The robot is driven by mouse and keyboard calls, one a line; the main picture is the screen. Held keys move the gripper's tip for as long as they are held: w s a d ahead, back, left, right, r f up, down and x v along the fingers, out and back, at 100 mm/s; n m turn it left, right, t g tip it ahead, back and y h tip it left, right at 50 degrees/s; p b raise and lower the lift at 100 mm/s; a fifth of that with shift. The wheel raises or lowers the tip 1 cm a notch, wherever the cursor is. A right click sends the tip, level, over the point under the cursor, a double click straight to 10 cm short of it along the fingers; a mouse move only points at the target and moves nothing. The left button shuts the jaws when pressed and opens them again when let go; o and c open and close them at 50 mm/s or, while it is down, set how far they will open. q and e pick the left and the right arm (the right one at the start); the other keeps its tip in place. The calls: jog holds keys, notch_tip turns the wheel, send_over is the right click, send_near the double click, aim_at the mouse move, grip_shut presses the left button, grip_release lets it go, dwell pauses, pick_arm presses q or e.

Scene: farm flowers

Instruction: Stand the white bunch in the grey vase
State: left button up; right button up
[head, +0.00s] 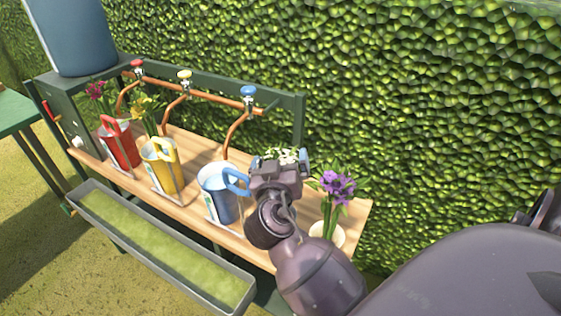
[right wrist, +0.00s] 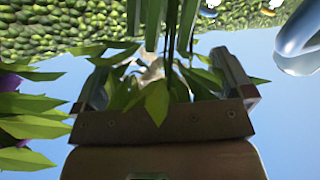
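The white bunch (head: 281,154) shows small white flowers and green leaves just behind my right gripper (head: 280,166) in the head view. In the right wrist view, the fingers of my right gripper (right wrist: 172,68) stand well apart, with green leaves and stems (right wrist: 165,25) between and beyond them. A firm grip on the stems does not show. My right gripper is above the right part of the wooden bench. The grey vase cannot be made out; my arm covers that part. My left gripper is out of view.
On the bench (head: 205,153) stand a red can (head: 120,150), a yellow can (head: 160,168) and a blue can (head: 218,196), left of my right arm. Purple flowers (head: 338,187) in a cream pot (head: 326,234) stand close to its right. Copper taps and a hedge are behind; a trough (head: 160,245) is in front.

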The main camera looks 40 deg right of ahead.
jog(key=shift+s+a+f, duration=0.1)
jog(key=shift+s+a, duration=0.2)
jog(key=v, duration=1)
jog(key=shift+b, duration=0.35)
jog(key=shift+w, duration=0.1)
dwell(0.4)
